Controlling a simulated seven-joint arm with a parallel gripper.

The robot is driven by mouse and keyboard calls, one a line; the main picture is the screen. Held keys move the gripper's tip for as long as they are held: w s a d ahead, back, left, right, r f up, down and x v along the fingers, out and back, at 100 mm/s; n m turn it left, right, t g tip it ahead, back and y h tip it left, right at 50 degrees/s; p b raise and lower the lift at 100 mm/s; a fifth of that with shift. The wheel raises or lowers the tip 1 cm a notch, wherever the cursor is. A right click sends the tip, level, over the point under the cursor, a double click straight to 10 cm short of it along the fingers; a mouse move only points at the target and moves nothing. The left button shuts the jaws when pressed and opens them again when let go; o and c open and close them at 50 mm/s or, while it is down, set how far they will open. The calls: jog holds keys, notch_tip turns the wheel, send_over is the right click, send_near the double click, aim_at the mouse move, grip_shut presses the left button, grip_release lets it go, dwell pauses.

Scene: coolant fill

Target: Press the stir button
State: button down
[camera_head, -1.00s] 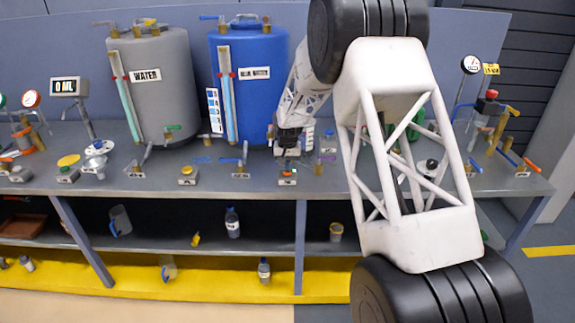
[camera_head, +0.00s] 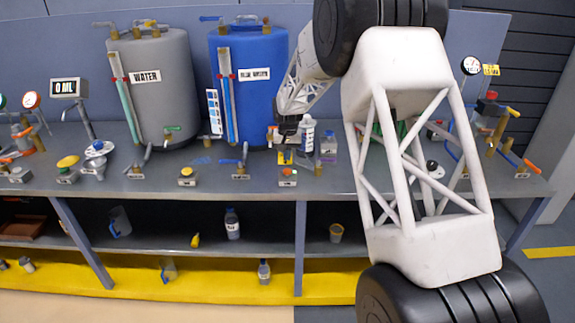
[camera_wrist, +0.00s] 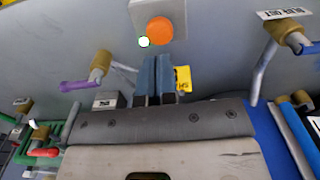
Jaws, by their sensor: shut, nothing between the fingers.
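A small grey box with a round orange button (camera_head: 287,173) sits near the front of the bench, right of centre in the head view. In the wrist view the orange button (camera_wrist: 160,30) is at the top, just beyond my fingertips, with a small bright green light beside it. I cannot read a label on it. My gripper (camera_head: 286,138) is above and behind this box, apart from it. In the wrist view my gripper (camera_wrist: 155,62) has its two blue-grey fingers together, empty, pointing toward the button. A similar box with a yellow button (camera_head: 187,172) stands further left.
A grey water tank (camera_head: 160,95) and a blue tank (camera_head: 262,100) stand behind. A white bottle (camera_head: 307,135) and a clear container (camera_head: 328,147) are right of my gripper. A yellow label (camera_wrist: 183,78) is by my fingers. Valves and gauges line both bench sides.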

aim_at(288, 170)
notch_tip(288, 170, up, 8)
dwell(0.4)
jog(key=shift+r, duration=0.15)
jog(key=s+d+r, duration=0.4)
jog(key=s+r, duration=0.1)
jog(key=s, duration=0.5)
jog(key=s+d+r+t, duration=0.1)
jog(key=s+d+r, duration=0.4)
jog(key=s, duration=0.5)
jog(key=s+d+r, duration=0.4)
jog(key=s+r, duration=0.1)
jog(key=s, duration=0.5)
jog(key=s+d+f, duration=0.1)
jog(key=s+d, duration=0.1)
jog(key=s, duration=0.8)
jog(key=s+d+f+t, duration=0.1)
jog(key=s+d+f, duration=0.1)
jog(key=s, duration=0.8)
jog(key=s+d+f, duration=0.2)
jog(key=s, duration=0.8)
jog(key=shift+s+t, duration=0.15)
jog(key=shift+t, duration=0.15)
dwell(0.8)
